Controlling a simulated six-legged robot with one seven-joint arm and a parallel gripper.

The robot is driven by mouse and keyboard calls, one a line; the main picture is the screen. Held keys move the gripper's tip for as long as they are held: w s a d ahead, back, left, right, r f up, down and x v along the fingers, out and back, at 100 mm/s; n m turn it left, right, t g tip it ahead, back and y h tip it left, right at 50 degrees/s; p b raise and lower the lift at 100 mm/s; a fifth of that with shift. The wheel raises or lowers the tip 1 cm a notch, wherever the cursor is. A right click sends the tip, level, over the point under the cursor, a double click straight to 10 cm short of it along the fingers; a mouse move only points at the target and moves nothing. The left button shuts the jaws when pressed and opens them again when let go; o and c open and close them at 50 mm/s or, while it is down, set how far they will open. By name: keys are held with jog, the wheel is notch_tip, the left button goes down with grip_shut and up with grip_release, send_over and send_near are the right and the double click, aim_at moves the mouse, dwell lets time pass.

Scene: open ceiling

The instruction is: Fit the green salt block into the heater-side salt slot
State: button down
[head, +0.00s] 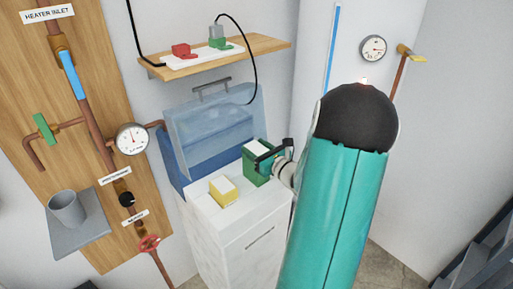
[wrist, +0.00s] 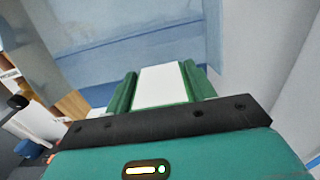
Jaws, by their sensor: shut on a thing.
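The green salt block (head: 257,171) has a white top and is at the back right of the white cabinet's top in the head view. My gripper (head: 272,153) is shut on it, with its dark parts across the block's right side. In the wrist view the block's white top (wrist: 162,84) shows between green sides, just beyond the dark gripper bar. I cannot tell whether the block rests on the cabinet or is held just above it. The heater-side salt slot cannot be made out in either view.
A yellow block with a pale top (head: 222,190) sits on the white cabinet (head: 238,228), left of the green block. Behind stands a blue tank (head: 172,160) with a raised clear lid (head: 215,118). A wooden shelf (head: 268,45) hangs above. Pipes and a gauge (head: 132,138) are at left.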

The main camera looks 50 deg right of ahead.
jog(key=shift+f, duration=3.5)
dwell(0.4)
jog(key=c, duration=0.6)
grip_release()
jog(key=shift+o, duration=0.8)
jog(key=shift+f, duration=0.25)
jog(key=s, duration=0.4)
jog(key=s+a, duration=0.1)
jog(key=s, duration=0.8)
jog(key=shift+s+a, duration=0.25)
jog(key=shift+s, duration=0.15)
jog(key=shift+w, duration=0.1)
